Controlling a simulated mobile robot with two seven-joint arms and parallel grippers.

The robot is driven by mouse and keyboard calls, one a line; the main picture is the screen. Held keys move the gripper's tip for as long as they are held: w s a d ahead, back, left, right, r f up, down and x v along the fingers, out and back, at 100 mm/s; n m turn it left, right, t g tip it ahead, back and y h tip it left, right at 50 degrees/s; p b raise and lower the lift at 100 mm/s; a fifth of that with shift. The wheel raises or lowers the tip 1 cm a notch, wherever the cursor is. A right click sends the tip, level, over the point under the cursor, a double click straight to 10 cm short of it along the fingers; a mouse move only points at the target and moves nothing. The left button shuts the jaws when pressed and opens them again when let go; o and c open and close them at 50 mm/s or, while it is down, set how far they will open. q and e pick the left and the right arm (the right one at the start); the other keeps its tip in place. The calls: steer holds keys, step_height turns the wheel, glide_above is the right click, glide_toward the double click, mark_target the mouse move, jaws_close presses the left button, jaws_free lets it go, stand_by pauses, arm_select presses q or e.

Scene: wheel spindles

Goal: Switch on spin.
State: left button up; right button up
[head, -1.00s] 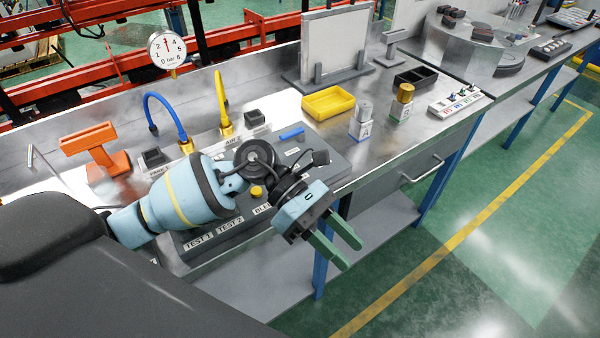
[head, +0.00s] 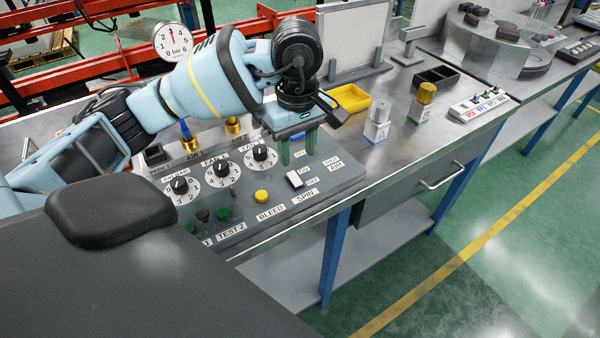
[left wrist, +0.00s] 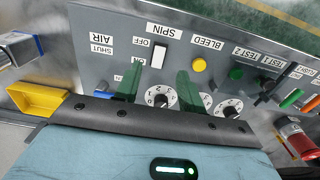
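The spin switch (head: 295,179) is a small white rocker on the grey control panel (head: 335,178), above the SPIN label, with ON and OFF labels at its side. It also shows in the left wrist view (left wrist: 158,55). I cannot tell which way it is tipped. My left gripper (head: 298,148) points down over the panel, just behind the switch in the head view. Its two green fingers are apart with nothing between them. In the left wrist view the fingertips (left wrist: 158,84) lie on either side of the switch's line, near the ON side. My right gripper is out of view.
A yellow bleed button (head: 261,196) and several dials, including one dial (head: 260,154), are close by on the panel. A yellow tray (head: 352,98) and silver block A (head: 377,122) stand to the right. My left arm hides part of the hoses behind.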

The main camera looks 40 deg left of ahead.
mark_target(298, 183)
arm_select(q)
step_height(298, 183, down, 7)
steer(key=shift+f, duration=0.2)
steer(key=shift+c, duration=0.3)
